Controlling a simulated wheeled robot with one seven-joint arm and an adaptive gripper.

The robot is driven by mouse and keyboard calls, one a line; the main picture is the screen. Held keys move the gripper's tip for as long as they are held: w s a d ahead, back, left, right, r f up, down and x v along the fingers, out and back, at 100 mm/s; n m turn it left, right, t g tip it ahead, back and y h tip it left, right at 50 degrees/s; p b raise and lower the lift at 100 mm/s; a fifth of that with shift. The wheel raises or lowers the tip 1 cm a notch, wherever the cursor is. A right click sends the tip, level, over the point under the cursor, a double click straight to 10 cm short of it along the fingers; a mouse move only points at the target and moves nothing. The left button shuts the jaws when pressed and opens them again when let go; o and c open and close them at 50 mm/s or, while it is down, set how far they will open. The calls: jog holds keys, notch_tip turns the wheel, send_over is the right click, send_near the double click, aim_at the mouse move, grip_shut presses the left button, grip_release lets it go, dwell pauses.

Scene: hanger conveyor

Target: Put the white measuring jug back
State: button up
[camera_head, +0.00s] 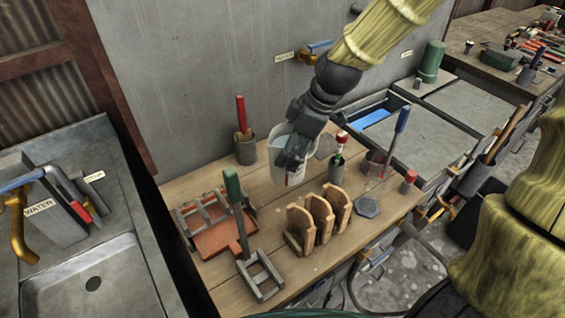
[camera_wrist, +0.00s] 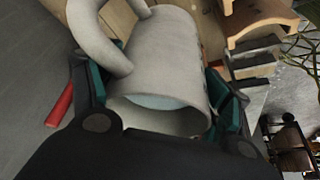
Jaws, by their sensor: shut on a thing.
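The white measuring jug (camera_head: 279,174) is in my gripper (camera_head: 290,160), over the back middle of the wooden workbench (camera_head: 265,195). In the wrist view the jug (camera_wrist: 172,50) lies between the two teal-padded fingers of my gripper (camera_wrist: 160,95), which are shut on its sides. Its curved handle is at the upper left there. Pale bluish contents show inside its mouth. The jug looks about upright in the head view. I cannot tell whether its base touches the bench. Two grey hexagonal pads lie on the bench, one behind (camera_head: 326,146) and one in front (camera_head: 367,206).
Left of the jug stand a pot with a red-handled tool (camera_head: 245,145) and an orange tray (camera_head: 220,235). Curved wooden forms (camera_head: 318,222) stand in front. A red-capped bottle (camera_head: 337,160) and a pot with a blue-handled tool (camera_head: 375,163) are at right.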

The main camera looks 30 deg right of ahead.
jog(key=f+b, duration=0.1)
jog(key=f, duration=0.1)
jog(key=f+b, duration=0.1)
jog(key=f, duration=0.1)
jog(key=f+b, duration=0.1)
jog(key=f, duration=0.2)
jog(key=shift+w, duration=0.3)
jog(key=shift+w+d+f+p, duration=0.9)
jog(key=shift+w+d, duration=0.2)
jog(key=shift+w, duration=1.3)
jog(key=shift+w+d+f+p, duration=0.8)
jog(key=shift+w+d, duration=0.3)
jog(key=shift+w, duration=1.35)
jog(key=shift+w+d+f+p, duration=0.8)
jog(key=shift+w+d+f, duration=0.25)
jog(key=shift+w, duration=1.35)
jog(key=shift+r, duration=0.1)
jog(key=o, duration=1.9)
jog(key=shift+s, duration=0.1)
jog(key=shift+b+v, duration=1.05)
jog(key=shift+v, duration=4.95)
